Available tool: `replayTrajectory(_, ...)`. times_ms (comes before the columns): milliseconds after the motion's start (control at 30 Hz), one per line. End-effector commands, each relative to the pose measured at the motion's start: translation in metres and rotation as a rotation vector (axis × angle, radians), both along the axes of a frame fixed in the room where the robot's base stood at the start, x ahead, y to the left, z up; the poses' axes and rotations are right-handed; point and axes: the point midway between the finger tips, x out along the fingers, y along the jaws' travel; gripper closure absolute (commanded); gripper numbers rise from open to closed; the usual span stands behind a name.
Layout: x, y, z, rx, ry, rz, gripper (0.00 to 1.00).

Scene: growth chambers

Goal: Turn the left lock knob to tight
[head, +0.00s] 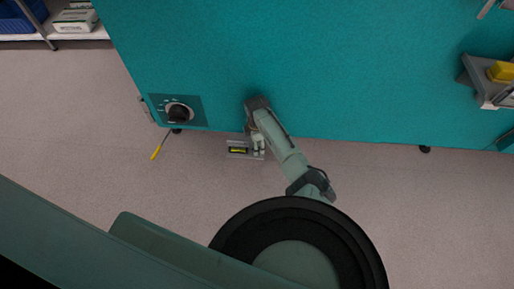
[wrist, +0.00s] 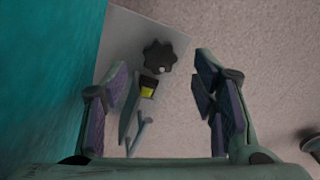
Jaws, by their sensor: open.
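A black lobed knob (wrist: 159,56) with a small pale spot sits on a pale grey plate (wrist: 118,44) in the wrist view. Below it are a yellow-and-black label (wrist: 147,89) and thin grey rods or levers. My gripper (wrist: 160,82) is open, with one finger on each side of the plate's near part. The knob shows beyond the gap between the fingers, and no finger visibly touches it. In the head view, my gripper (head: 258,146) is low beside the teal cabinet, by the plate (head: 236,156). The knob cannot be made out there.
The teal cabinet (head: 330,65) fills the back, and its side is close on the left in the wrist view. A black dial (head: 178,113) is on its left part. A yellow-tipped rod (head: 155,153) shows below that. A grey shelf with a yellow item (head: 502,71) juts out right. Open floor lies in front.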

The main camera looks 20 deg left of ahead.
Motion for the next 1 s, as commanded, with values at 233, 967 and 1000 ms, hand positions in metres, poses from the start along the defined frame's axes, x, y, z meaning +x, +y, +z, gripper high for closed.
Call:
replayTrajectory(233,0.0,0.0,-0.03,-0.001,0.0,0.0,0.47)
replayTrajectory(967,0.0,0.0,-0.033,0.0,0.0,0.0,0.72)
replayTrajectory(1000,0.0,0.0,-0.033,0.0,0.0,0.0,0.75)
